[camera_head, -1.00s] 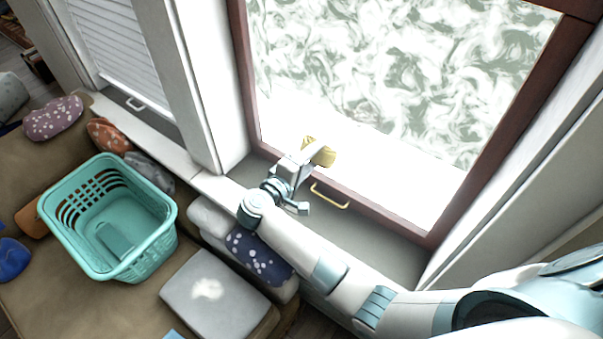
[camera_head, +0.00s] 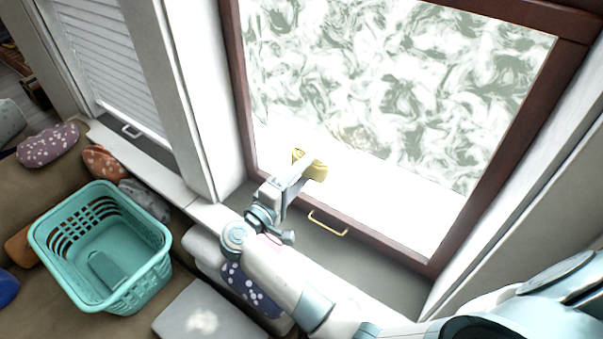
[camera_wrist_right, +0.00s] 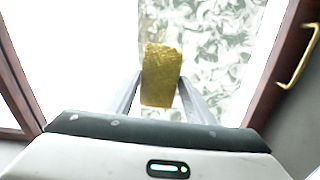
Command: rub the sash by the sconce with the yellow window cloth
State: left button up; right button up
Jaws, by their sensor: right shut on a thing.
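The yellow window cloth (camera_head: 316,172) is between the fingers of my right gripper (camera_head: 297,175), which is shut on it. The cloth also shows in the right wrist view (camera_wrist_right: 161,76), between the two fingertips. The window sash (camera_head: 240,100) has a dark red-brown frame, a brass handle (camera_head: 328,223) on its bottom rail and a pane (camera_head: 390,85) with grey-green and white swirls. The cloth is in front of the lower left of the pane; I cannot tell whether it touches the glass. No sconce shows. My left gripper is not in view.
A teal laundry basket (camera_head: 150,277) stands on a brown sofa (camera_head: 55,305) at the left, near several cushions. A second window with a white blind (camera_head: 110,70) is at the upper left. White wall (camera_head: 190,90) juts out between the windows.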

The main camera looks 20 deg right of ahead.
jog(key=shift+x, duration=2.9)
jog(key=shift+x, duration=1)
jog(key=shift+s, duration=0.1)
jog(key=shift+s+d+p, duration=0.25)
jog(key=shift+s+d, duration=0.05)
jog(key=shift+s, duration=0.3)
jog(key=shift+s+d+p, duration=0.2)
jog(key=shift+s+d, duration=0.1)
jog(key=shift+s, duration=0.35)
jog(key=shift+s+d, duration=0.1)
jog(key=shift+s, duration=0.1)
jog(key=shift+s+d, duration=0.1)
jog(key=shift+s+d+p, duration=0.3)
jog(key=shift+s+d, duration=0.15)
jog(key=shift+s, duration=0.2)
jog(key=shift+s+d+p, duration=0.3)
jog(key=shift+s+d, duration=0.15)
jog(key=shift+s, duration=0.25)
jog(key=shift+s+d, duration=0.1)
